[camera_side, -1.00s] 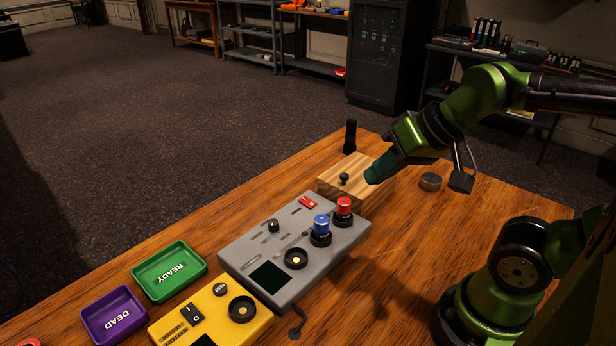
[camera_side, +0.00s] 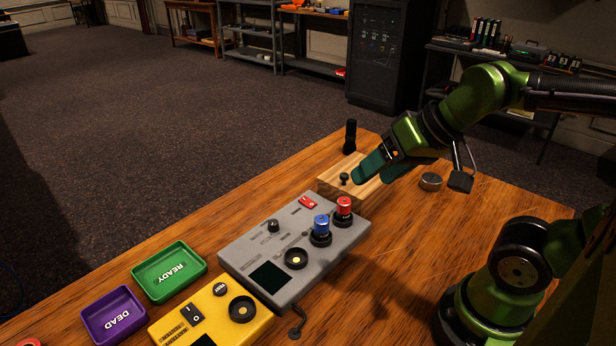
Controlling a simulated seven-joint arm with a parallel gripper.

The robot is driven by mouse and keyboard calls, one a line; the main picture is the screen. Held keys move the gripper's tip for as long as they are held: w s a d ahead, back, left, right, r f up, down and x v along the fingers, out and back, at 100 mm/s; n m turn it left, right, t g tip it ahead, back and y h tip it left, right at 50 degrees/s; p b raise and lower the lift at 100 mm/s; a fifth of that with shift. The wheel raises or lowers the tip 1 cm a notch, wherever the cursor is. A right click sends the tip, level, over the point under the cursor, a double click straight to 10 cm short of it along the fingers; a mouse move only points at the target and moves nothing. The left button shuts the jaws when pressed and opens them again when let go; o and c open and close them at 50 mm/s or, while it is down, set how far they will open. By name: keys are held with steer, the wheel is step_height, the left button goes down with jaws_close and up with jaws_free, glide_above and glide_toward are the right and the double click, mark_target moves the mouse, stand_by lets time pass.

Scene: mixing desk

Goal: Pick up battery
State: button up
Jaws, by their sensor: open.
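A blue cylinder (camera_side: 321,224) and a red cylinder (camera_side: 344,206) stand upright in black round sockets on the grey device. They look like batteries, but I cannot tell which one the task means. My gripper (camera_side: 379,172) has teal fingers and is open, with the fingers apart. It is above the right part of a light wooden block (camera_side: 331,187), behind and to the right of the red cylinder. Nothing shows between the fingers. The fingers hide part of the block.
The grey device (camera_side: 246,250) has an empty round socket (camera_side: 296,258). A yellow device (camera_side: 213,318), a green READY tray (camera_side: 140,271) and a purple DEAD tray (camera_side: 90,322) are at left. A black flashlight-like object (camera_side: 350,136) and a grey round tin (camera_side: 430,182) stand near the block.

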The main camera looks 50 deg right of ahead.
steer(key=n+g+h, duration=0.2)
steer(key=g, duration=0.5)
glide_above(345, 201)
steer(key=f, duration=1.3)
steer(key=shift+d+f, duration=0.1)
steer(key=shift+d, duration=0.15)
steer(key=shift+a+f, duration=0.2)
steer(key=shift+f, duration=2.55)
jaws_close()
steer(key=shift+r, duration=0.2)
